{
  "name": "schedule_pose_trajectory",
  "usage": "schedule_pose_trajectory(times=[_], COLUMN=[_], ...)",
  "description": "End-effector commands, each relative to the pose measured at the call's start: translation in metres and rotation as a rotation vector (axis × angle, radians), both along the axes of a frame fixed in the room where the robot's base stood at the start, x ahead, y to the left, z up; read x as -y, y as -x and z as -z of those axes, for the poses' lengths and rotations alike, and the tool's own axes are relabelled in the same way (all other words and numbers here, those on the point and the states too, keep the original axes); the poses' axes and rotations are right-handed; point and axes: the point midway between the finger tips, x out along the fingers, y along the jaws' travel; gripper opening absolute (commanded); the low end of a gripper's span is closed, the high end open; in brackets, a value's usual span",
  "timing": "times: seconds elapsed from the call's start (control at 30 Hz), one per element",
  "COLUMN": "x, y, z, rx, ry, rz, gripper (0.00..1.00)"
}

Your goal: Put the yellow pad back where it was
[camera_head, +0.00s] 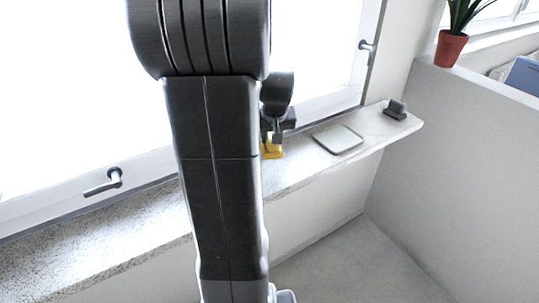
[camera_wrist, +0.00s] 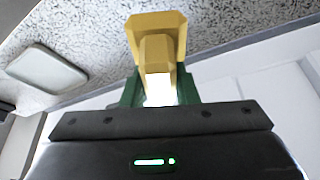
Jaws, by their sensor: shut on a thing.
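The yellow pad (camera_head: 271,151) shows in the head view just right of my arm, at the window sill (camera_head: 295,172). In the wrist view the yellow pad (camera_wrist: 157,47) is at the top middle, between the green fingers of my gripper (camera_wrist: 160,92). My gripper is shut on it. In the head view my gripper (camera_head: 272,136) is small and partly hidden by my arm. I cannot tell whether the pad touches the sill.
A pale square plate (camera_head: 338,139) lies on the sill to the right of the pad; it also shows in the wrist view (camera_wrist: 47,66). A dark object (camera_head: 395,109) stands near the sill's right end. A window with handles is behind. A potted plant (camera_head: 450,48) stands on the partition at right.

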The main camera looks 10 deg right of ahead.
Motion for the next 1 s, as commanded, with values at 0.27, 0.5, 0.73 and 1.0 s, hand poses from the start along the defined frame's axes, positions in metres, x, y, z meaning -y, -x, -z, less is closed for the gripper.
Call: schedule_pose_trajectory(times=[0.27,0.5,0.73,1.0], x=[0.000,0.000,0.000,0.000], y=[0.000,0.000,0.000,0.000], z=[0.035,0.065,0.067,0.070], rx=[-0.002,-0.001,0.002,0.001], ry=[0.000,0.000,0.000,0.000], rz=[-0.001,0.000,0.000,0.000], gripper=[0.06,0.06,0.06,0.47])
